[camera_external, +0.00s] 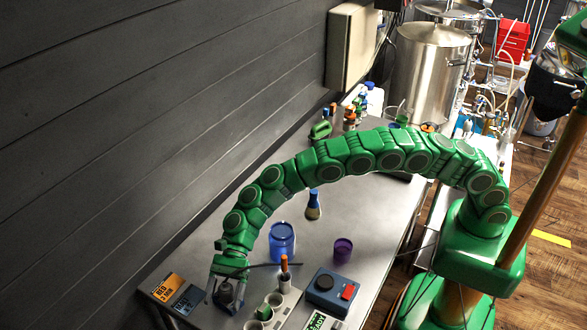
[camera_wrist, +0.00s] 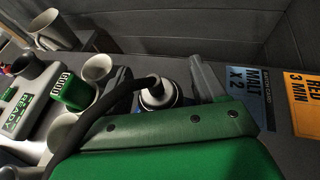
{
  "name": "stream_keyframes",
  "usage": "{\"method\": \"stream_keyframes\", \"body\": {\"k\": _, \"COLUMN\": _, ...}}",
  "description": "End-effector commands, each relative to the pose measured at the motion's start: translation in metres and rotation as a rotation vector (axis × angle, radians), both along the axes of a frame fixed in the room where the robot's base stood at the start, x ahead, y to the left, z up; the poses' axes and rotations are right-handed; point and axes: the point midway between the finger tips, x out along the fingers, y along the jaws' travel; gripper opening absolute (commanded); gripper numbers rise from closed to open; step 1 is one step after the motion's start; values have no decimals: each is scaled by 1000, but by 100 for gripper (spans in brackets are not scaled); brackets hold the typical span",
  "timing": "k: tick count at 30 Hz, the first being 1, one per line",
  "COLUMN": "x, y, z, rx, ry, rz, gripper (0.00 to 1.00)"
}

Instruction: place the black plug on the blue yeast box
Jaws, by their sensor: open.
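My gripper (camera_external: 226,292) is open and low over the near left end of the table. In the wrist view its two fingers (camera_wrist: 163,84) stand on either side of a small round object (camera_wrist: 158,96), dark on top with a pale band. This appears to be the black plug; it also shows as a dark shape in the external view (camera_external: 225,294). Its underside is hidden, and I cannot tell whether the fingers touch it. A black cable (camera_wrist: 98,108) curves from its top to the lower left. The blue box (camera_external: 322,299), with a dark round top part and a red patch, stands to the right.
White cups (camera_external: 275,300) and an orange-topped tool (camera_external: 284,268) stand between gripper and box. Orange (camera_external: 168,287) and blue (camera_external: 187,298) cards lie left. A blue jar (camera_external: 282,243), blue-topped flask (camera_external: 313,206) and purple cup (camera_external: 343,250) stand farther back. The wall borders the table.

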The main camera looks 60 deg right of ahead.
Motion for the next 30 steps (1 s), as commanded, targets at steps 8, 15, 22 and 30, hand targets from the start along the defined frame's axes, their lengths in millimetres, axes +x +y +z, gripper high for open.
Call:
{"method": "stream_keyframes", "body": {"k": 8, "x": 4, "y": -10, "z": 8, "rx": 0, "ry": 0, "rz": -1, "gripper": 70}}
{"method": "stream_keyframes", "body": {"k": 15, "x": 16, "y": -46, "z": 24, "rx": 1, "ry": -1, "rz": -4, "gripper": 70}}
{"method": "stream_keyframes", "body": {"k": 22, "x": 27, "y": -82, "z": 39, "rx": 1, "ry": 0, "rz": -2, "gripper": 70}}
{"method": "stream_keyframes", "body": {"k": 30, "x": 33, "y": -103, "z": 48, "rx": 0, "ry": -1, "rz": 0, "gripper": 70}}
